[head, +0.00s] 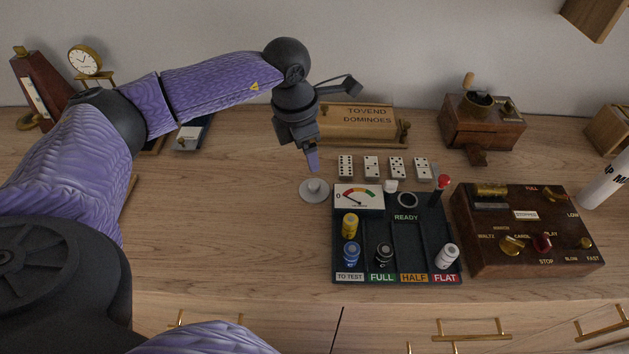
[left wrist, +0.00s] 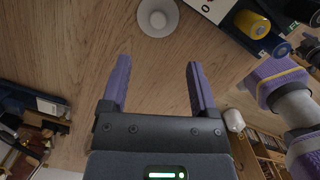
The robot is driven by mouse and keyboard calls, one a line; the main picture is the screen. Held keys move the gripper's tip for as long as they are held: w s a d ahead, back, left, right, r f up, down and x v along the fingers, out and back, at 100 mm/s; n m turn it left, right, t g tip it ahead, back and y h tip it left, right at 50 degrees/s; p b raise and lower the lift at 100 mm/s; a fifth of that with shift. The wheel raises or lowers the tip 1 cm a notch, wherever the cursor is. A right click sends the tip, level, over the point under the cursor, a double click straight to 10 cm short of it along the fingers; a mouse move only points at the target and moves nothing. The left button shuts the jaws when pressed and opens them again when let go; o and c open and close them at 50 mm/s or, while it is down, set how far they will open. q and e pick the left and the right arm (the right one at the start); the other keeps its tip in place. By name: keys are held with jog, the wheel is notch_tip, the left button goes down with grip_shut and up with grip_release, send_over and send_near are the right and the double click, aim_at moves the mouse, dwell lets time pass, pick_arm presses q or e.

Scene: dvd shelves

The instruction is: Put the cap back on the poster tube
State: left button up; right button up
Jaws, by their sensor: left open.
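A grey round cap (head: 314,191) with a raised knob lies on the wooden counter, just left of the battery tester tray. It also shows at the top of the left wrist view (left wrist: 158,17). My left gripper (head: 313,162) is above the counter, near the cap and on its far side in the head view. Its two purple fingers (left wrist: 158,68) are apart with nothing between them. A white cylinder with dark lettering (head: 606,182), likely the poster tube, is at the right edge, partly cut off; its ends are not clear. My right gripper is not seen.
The dark tester tray (head: 420,222) holds several small batteries. A brown control box (head: 526,228) is right of it. Dominoes (head: 371,167) stand behind, before a wooden dominoes box (head: 350,122). A wooden grinder (head: 482,123) is back right.

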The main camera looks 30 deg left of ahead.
pick_arm(q)
jog(key=b, duration=0.1)
send_over(314, 183)
jog(key=s, duration=0.1)
notch_tip(314, 183, down, 4)
jog(key=shift+a+f, duration=0.1)
jog(key=shift+w+f, duration=0.1)
jog(key=shift+f, duration=0.2)
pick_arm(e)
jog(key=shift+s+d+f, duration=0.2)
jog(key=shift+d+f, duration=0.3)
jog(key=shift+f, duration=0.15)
pick_arm(q)
jog(key=f, duration=0.1)
jog(key=f+b, duration=0.1)
jog(key=f, duration=0.1)
jog(key=f+b, duration=0.1)
jog(key=shift+w+f, duration=0.3)
jog(key=shift+f, duration=0.3)
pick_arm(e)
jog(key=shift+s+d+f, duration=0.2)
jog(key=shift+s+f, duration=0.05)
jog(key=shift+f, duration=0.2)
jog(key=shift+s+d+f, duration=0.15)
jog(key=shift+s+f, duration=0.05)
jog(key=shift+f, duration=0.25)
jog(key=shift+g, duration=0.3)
